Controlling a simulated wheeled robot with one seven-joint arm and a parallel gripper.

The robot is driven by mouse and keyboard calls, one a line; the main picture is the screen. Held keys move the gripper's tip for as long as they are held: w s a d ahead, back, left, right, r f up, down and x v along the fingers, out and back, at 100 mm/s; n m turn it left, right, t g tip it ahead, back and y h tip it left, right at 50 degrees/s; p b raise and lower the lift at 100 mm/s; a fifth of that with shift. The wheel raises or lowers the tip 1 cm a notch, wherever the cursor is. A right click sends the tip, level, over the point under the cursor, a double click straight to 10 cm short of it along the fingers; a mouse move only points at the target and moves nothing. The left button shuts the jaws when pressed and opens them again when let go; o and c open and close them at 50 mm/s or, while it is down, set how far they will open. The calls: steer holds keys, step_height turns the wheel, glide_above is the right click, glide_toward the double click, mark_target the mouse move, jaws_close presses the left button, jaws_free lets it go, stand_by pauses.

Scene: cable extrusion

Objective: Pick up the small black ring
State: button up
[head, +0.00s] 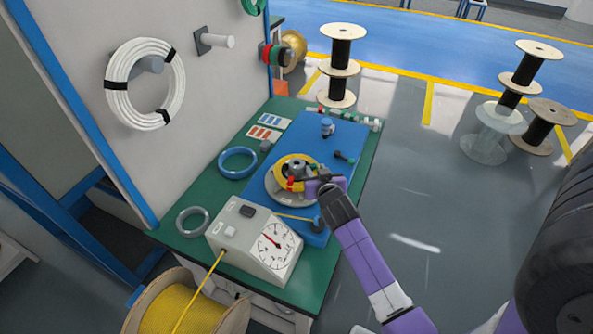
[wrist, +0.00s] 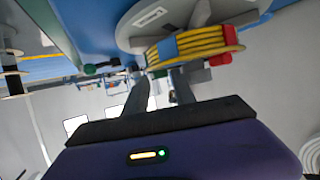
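I cannot make out a small black ring with certainty in either view. A small dark round piece (head: 319,223) shows at the near end of the blue board (head: 258,187), but its shape is too small to tell. My gripper (head: 314,187) is beside the reel of yellow cable (head: 291,164) on the board, at its right side. In the wrist view my gripper (wrist: 160,80) has its two grey fingers apart. The yellow cable coil (wrist: 195,43), with blue and red bands, lies just beyond the fingertips. I see nothing clearly held between them.
A grey gauge box (head: 235,238) stands on the green bench (head: 318,282). Blue (head: 237,162) and grey (head: 192,221) coils lie at the left. A blue-capped post (head: 327,128) and a dark green-tipped piece (head: 344,157) are on the board.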

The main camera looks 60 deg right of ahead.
steer(key=shift+x, duration=1.2)
steer(key=shift+s, duration=0.1)
jaws_close()
steer(key=shift+r, duration=0.1)
